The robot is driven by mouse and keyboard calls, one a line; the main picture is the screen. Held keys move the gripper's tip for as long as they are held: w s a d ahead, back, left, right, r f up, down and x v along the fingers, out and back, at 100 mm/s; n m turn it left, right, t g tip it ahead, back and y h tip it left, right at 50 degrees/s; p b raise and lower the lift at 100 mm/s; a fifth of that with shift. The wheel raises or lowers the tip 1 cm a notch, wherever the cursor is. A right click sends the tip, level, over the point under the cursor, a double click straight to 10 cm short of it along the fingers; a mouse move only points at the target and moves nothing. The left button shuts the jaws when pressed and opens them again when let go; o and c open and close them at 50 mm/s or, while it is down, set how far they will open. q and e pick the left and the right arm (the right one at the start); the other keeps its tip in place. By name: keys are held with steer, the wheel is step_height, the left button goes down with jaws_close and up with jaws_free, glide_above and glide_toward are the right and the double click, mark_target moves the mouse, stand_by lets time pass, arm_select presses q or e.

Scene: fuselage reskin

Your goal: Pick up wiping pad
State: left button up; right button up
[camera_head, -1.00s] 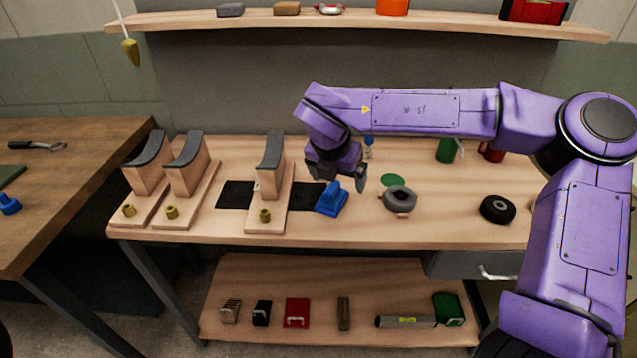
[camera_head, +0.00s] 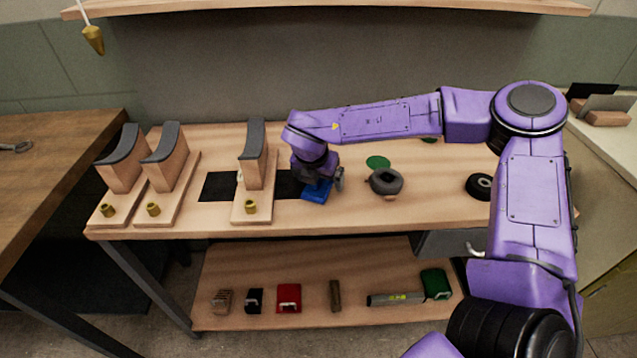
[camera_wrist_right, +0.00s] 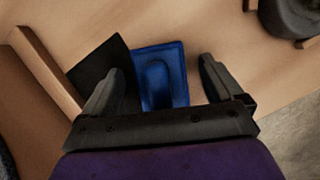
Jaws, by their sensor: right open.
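The wiping pad is a blue block with a raised handle (camera_head: 317,192), lying on the wooden workbench. It also shows in the right wrist view (camera_wrist_right: 176,72), partly over or beside a black mat. My right gripper (camera_head: 322,178) is open and just above the pad, hiding part of it in the head view. In the right wrist view its two fingers (camera_wrist_right: 158,88) stand on either side of the pad's handle, with a gap on each side. My left gripper is not in view.
Wooden stands with dark curved tops (camera_head: 252,155) stand left of the pad, the nearest close to my gripper. A grey round tool (camera_head: 386,182) and a black wheel (camera_head: 479,187) lie to the right. The bench's front edge is close to the pad.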

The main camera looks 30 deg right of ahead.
steer(key=c, duration=1.3)
steer(key=shift+o, duration=0.2)
steer(key=shift+w+r, duration=0.1)
steer(key=shift+r, duration=0.5)
steer(key=s+a+r, duration=0.3)
steer(key=s+r, duration=0.3)
steer(key=s+a+r+b, duration=0.1)
steer(key=s+a+r, duration=0.2)
steer(key=s+r, duration=0.3)
steer(key=shift+s+a, duration=0.3)
